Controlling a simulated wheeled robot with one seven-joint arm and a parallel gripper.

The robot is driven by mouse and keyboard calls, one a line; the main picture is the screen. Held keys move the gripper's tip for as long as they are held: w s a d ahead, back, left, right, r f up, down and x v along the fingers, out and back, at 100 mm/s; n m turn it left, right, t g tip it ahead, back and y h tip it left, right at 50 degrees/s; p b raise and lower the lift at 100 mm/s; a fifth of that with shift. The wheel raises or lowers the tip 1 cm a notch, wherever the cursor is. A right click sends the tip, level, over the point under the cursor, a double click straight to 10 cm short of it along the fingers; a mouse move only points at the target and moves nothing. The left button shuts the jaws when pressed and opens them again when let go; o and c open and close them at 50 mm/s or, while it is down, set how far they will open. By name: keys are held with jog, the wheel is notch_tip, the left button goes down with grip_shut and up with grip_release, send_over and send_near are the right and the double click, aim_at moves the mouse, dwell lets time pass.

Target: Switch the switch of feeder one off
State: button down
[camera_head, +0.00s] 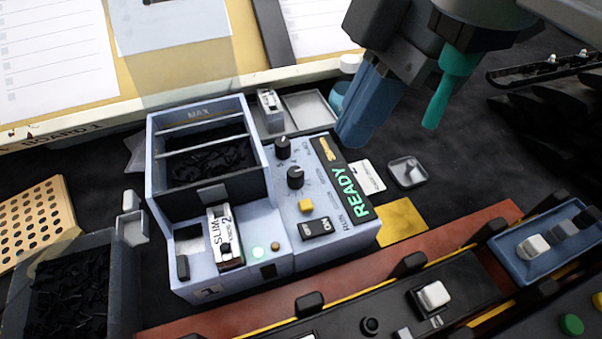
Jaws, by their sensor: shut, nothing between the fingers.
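Feeder one (282,270) is a pale blue-grey box with a small "1" on its front and a hopper (160,175) marked MAX holding small black clips. On its right part is a black rocker switch (316,229) with white lettering, beside the word RUN. I cannot tell which side is pressed. My gripper (350,138), with blue fingers, is shut and empty. It appears above the feeder's back right corner, up and right of the switch in the picture and apart from it.
Two black knobs (295,177) and a yellow button (306,206) sit close to the switch. A rail with black fixtures (433,296) runs along the front. A black clip bin (70,290) stands at left.

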dwell(0.4)
send_near(305, 224)
jog(key=x, duration=0.5)
jog(key=shift+s+a, duration=0.1)
jog(key=shift+s, duration=0.05)
jog(key=shift+x, duration=0.8)
jog(key=shift+f, duration=0.1)
